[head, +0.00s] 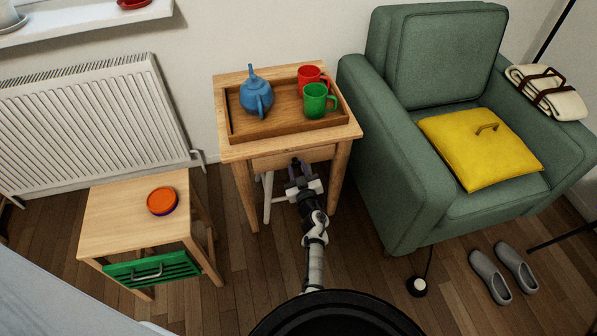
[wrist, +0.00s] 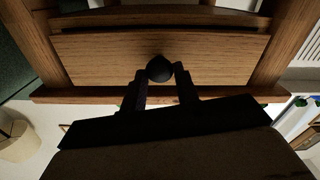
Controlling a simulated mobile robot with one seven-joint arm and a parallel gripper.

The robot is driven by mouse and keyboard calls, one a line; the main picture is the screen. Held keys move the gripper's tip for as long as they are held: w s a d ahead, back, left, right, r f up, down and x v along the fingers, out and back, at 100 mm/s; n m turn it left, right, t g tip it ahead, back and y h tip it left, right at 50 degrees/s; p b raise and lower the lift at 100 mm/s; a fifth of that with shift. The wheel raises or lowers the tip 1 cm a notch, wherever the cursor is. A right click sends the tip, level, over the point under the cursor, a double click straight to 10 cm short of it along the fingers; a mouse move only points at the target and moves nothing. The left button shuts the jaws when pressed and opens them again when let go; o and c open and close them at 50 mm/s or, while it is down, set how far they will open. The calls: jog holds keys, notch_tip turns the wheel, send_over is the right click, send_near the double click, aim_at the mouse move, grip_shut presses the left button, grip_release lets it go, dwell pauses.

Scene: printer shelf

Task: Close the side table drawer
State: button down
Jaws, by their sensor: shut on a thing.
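The wooden side table (head: 225,148) stands in the middle of the head view, under the window wall. Its drawer (head: 262,163) has a plain light wood front just below the tabletop. In the wrist view the drawer front (wrist: 105,58) fills the middle, with a round dark knob (wrist: 160,68) at its centre. My gripper (head: 300,167) is in front of the drawer, and its two fingers in the wrist view (wrist: 160,78) are shut on the knob from both sides. The drawer front sits close to the table frame; I cannot tell how wide any gap is.
A wooden tray (head: 235,128) on the table holds a blue teapot (head: 257,95), a red mug (head: 311,76) and a green mug (head: 316,102). A green armchair (head: 400,190) stands close on the right. A smaller table (head: 110,215) with a green drawer front (head: 150,271) is left.

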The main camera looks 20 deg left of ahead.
aim_at(297, 165)
jog(key=x, duration=0.3)
jog(key=shift+r, duration=0.15)
jog(key=c, duration=1.4)
grip_release()
jog(key=shift+w, duration=0.1)
jog(key=shift+c, duration=0.2)
jog(key=o, duration=0.4)
jog(key=p+v, duration=0.3)
jog(key=v, duration=1)
jog(key=shift+s+d, duration=0.2)
jog(key=shift+s, duration=0.15)
